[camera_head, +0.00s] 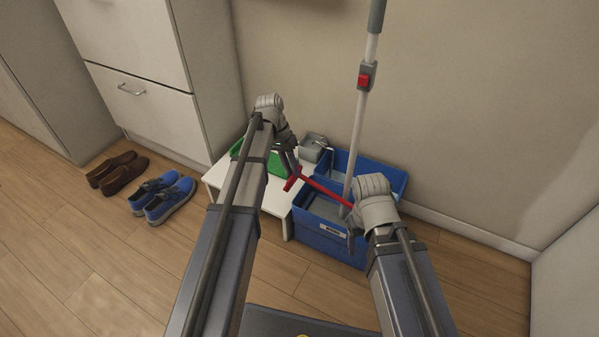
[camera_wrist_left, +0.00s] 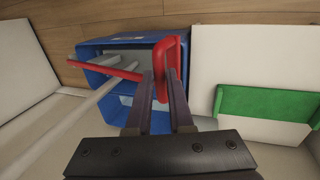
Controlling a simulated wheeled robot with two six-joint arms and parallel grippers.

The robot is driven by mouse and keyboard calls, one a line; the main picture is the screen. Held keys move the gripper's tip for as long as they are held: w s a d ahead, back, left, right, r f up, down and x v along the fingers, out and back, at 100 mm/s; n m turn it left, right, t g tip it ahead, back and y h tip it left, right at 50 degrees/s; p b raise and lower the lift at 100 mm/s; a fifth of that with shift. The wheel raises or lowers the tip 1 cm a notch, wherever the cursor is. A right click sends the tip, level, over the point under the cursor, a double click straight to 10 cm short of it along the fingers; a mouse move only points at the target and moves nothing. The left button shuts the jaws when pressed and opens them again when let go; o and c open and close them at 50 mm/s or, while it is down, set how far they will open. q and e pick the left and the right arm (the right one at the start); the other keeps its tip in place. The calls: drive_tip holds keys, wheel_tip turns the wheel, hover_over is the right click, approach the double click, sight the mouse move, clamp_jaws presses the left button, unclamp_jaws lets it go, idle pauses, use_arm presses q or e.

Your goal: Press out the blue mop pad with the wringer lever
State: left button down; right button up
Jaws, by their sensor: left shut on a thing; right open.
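The blue two-part bucket (camera_head: 325,238) stands on the floor by the wall. Its wringer lever (camera_head: 325,191) is a red bar with a red grip at its left end. My left gripper (camera_head: 291,170) is shut on that red grip, which also shows between the fingers in the left wrist view (camera_wrist_left: 163,68). My right gripper (camera_head: 350,228) is open at the bucket's front right, close to the mop pole. The grey mop pole (camera_head: 361,120) rises out of the bucket and carries a red-buttoned clamp (camera_head: 365,78). The blue mop pad cannot be made out.
A low white table (camera_head: 273,199) stands left of the bucket, with a green tray (camera_head: 262,160) and a grey item (camera_head: 314,147). Brown shoes (camera_head: 117,172) and blue shoes (camera_head: 162,196) lie on the floor at left. White drawers (camera_head: 140,70) stand behind them. Floor right of the bucket is clear.

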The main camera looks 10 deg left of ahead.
use_arm(q)
drive_tip(key=shift+h, duration=0.6)
drive_tip(key=a+f+b, duration=0.2)
drive_tip(key=f+b, duration=0.1)
drive_tip(key=w+a+f+b, duration=0.1)
drive_tip(key=shift+f, duration=0.4)
drive_tip(key=c, duration=1.5)
unclamp_jaws()
drive_tip(key=o, duration=0.7)
drive_tip(key=shift+s+d+r, duration=0.1)
drive_tip(key=shift+s+d, duration=0.05)
drive_tip(key=shift+d, duration=0.1)
use_arm(e)
wheel_tip(320, 180, down, 6)
drive_tip(key=shift+r, duration=0.2)
drive_tip(key=shift+r, duration=0.1)
use_arm(q)
drive_tip(key=p+v, duration=0.7)
drive_tip(key=shift+a+r, duration=0.25)
drive_tip(key=shift+r, duration=0.05)
use_arm(e)
wheel_tip(320, 180, up, 7)
